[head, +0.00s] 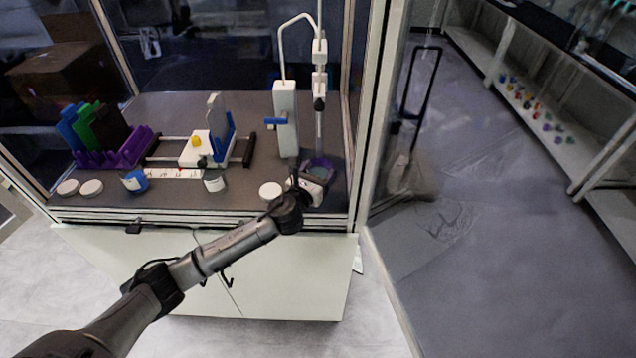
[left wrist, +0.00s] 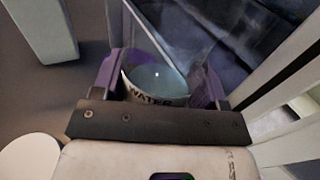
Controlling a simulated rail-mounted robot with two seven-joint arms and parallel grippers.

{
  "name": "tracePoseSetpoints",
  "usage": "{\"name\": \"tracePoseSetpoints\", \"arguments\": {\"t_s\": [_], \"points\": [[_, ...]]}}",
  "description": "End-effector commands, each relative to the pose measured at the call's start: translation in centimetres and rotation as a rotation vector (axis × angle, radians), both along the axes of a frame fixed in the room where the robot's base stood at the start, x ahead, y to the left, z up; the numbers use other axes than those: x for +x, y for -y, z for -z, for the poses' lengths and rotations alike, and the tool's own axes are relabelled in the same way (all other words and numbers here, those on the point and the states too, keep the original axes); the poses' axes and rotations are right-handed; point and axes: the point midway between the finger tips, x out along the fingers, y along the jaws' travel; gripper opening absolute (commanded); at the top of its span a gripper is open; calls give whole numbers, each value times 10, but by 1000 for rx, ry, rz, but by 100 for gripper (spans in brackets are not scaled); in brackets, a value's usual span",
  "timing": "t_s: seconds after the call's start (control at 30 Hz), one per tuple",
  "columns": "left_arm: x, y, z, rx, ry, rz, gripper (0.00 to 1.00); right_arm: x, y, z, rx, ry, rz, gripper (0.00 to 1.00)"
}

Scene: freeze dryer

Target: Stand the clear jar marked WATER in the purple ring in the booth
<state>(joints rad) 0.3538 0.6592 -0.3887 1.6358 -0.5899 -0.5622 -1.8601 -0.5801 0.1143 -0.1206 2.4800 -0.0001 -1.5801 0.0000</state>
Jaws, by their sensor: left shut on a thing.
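The clear jar marked WATER (left wrist: 157,88) is open at the top and looks upright between the fingers of my left gripper (left wrist: 155,80) in the left wrist view. My left gripper is shut on it, with purple parts flanking the jar on both sides. In the head view, my left gripper (head: 317,174) is inside the booth at its front right, beside the tall white stand. The purple ring cannot be told apart from the purple parts around the jar. The jar's base is hidden, so I cannot tell whether it touches anything below. My right gripper is not in view.
A white stand (head: 286,115) with a bent tube rises just left of the gripper. A white lid (head: 270,190) lies nearby. A blue-labelled jar (head: 134,181), another jar (head: 214,181) and a purple rack (head: 120,153) stand further left. The booth's right frame post (head: 366,120) is close.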

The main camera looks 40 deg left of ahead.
Motion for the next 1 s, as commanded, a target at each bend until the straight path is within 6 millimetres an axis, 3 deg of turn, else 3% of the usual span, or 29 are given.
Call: {"name": "tracePoseSetpoints", "arguments": {"t_s": [0.2, 0.7, 1.0], "points": [[17, -14, 0, -1, 2, -1, 36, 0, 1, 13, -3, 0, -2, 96], [51, -40, -1, -1, 2, -1, 36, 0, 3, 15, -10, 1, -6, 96], [61, -47, -1, -1, 2, 1, 36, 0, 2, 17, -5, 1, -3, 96]]}}
